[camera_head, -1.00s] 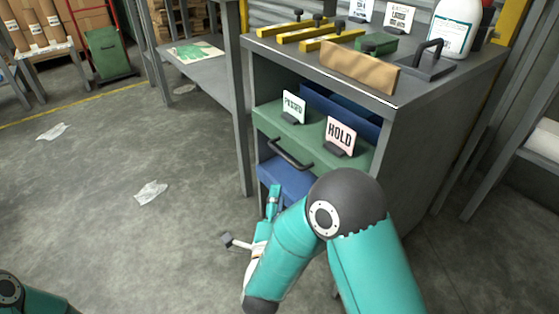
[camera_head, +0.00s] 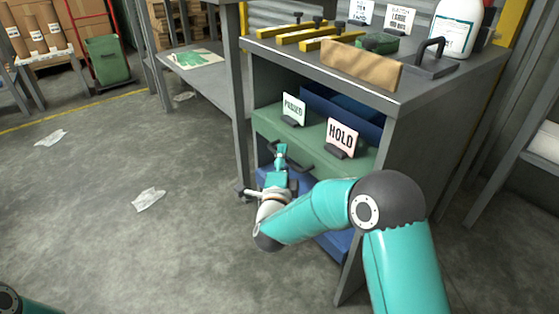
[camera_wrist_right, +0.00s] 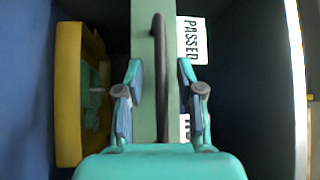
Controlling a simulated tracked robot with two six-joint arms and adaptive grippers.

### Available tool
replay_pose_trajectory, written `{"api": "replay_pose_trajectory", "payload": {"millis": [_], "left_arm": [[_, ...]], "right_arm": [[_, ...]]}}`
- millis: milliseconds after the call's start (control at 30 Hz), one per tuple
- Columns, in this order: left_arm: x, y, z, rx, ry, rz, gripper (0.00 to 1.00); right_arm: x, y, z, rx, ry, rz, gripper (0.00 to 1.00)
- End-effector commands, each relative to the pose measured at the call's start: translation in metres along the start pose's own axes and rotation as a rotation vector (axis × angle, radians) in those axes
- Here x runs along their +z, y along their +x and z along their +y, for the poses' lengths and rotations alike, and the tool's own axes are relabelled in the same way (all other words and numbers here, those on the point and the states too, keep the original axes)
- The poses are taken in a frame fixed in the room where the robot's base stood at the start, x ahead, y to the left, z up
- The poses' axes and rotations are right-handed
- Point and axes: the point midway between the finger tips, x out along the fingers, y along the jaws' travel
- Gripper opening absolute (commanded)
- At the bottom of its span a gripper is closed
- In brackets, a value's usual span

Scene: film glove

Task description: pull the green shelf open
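The green shelf (camera_head: 317,160) sits in the grey cabinet, with a dark bar handle (camera_head: 300,166) on its front. My right gripper (camera_head: 281,156) is at the handle, partly covering it. In the right wrist view, the gripper (camera_wrist_right: 160,82) is open, and its fingers stand on either side of the handle (camera_wrist_right: 159,60) and green front with gaps showing. Whether the handle lies fully between the fingertips in depth is hard to tell. My left gripper is not in view.
PASSED (camera_head: 293,109) and HOLD (camera_head: 341,137) cards stand on the green shelf. A blue shelf (camera_head: 335,242) lies below it. A yellow bin (camera_wrist_right: 69,95) shows beside my fingers in the wrist view. Clamps and a bottle (camera_head: 456,28) stand on top. The floor leftward is mostly clear.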

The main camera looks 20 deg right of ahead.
Motion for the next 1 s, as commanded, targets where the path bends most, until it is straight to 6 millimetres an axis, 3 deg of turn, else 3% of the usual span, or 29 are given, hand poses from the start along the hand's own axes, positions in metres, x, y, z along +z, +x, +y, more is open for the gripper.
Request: {"api": "replay_pose_trajectory", "payload": {"millis": [133,367,667,700,867,1000], "left_arm": [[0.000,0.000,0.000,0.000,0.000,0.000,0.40],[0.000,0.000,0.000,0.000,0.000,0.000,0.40],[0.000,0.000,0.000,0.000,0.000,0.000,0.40],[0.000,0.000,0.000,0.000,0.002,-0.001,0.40],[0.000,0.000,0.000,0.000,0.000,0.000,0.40],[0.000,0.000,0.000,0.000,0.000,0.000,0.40]], "right_arm": [[0.000,0.000,0.000,0.000,0.000,0.000,0.35],[0.000,-0.001,0.000,0.001,0.000,0.000,0.00],[0.000,-0.001,0.001,0.003,0.000,0.000,0.00],[0.010,-0.006,0.000,0.004,-0.001,-0.002,0.00],[0.004,-0.003,0.001,0.003,0.000,-0.001,0.00],[0.015,-0.010,-0.001,0.003,0.000,-0.009,0.00]]}}
